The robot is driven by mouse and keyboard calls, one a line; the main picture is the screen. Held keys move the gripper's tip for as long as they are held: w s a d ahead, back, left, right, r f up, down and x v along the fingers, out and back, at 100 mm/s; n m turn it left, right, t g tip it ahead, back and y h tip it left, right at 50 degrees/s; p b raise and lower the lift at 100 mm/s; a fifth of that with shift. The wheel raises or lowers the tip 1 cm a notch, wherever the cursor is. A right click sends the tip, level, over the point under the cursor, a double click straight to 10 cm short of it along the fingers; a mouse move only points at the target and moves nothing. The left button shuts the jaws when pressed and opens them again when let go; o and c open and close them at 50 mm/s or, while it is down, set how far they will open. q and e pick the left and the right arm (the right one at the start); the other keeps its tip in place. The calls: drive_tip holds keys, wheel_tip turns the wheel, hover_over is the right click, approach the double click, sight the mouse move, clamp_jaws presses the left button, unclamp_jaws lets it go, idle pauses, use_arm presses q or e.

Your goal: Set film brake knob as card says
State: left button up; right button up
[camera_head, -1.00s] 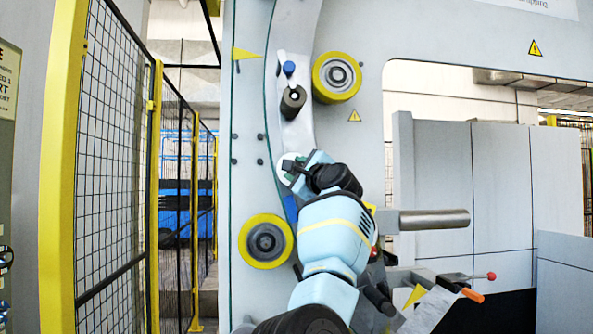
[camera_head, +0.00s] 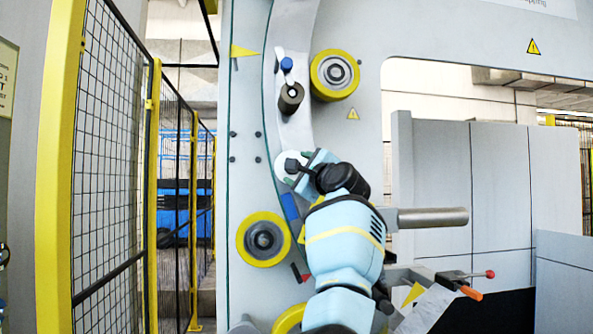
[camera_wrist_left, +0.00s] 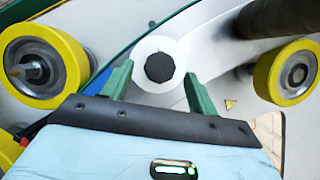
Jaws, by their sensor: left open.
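A dark faceted knob (camera_wrist_left: 160,67) sits in the middle of a white round dial (camera_wrist_left: 178,46) in the left wrist view. A short thin mark shows on the dial above the knob. The dial (camera_head: 281,163) also shows in the head view, on the machine's curved pale arm, partly covered by my gripper. My left gripper (camera_wrist_left: 158,77) is open. Its two green fingers stand on either side of the knob, with gaps visible; I cannot tell whether the tips reach its depth. A pale printed sign (camera_head: 7,82) is cut off at the left edge; its text is not readable as a setting.
Yellow-rimmed rollers stand above (camera_head: 335,75) and below left (camera_head: 264,240) of the dial. A dark cylinder (camera_head: 291,97) and a blue-topped post (camera_head: 287,65) stick out above it. A metal bar (camera_head: 432,218) juts out to the right. A yellow-framed mesh fence (camera_head: 110,170) stands at left.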

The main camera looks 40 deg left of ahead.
use_arm(q)
drive_tip(key=v, duration=0.5)
drive_tip(key=shift+b, duration=0.4)
use_arm(e)
drive_tip(key=shift+s+a+f, duration=0.1)
drive_tip(key=shift+s+f, duration=0.25)
drive_tip(key=shift+f, duration=0.35)
drive_tip(key=shift+s, duration=0.25)
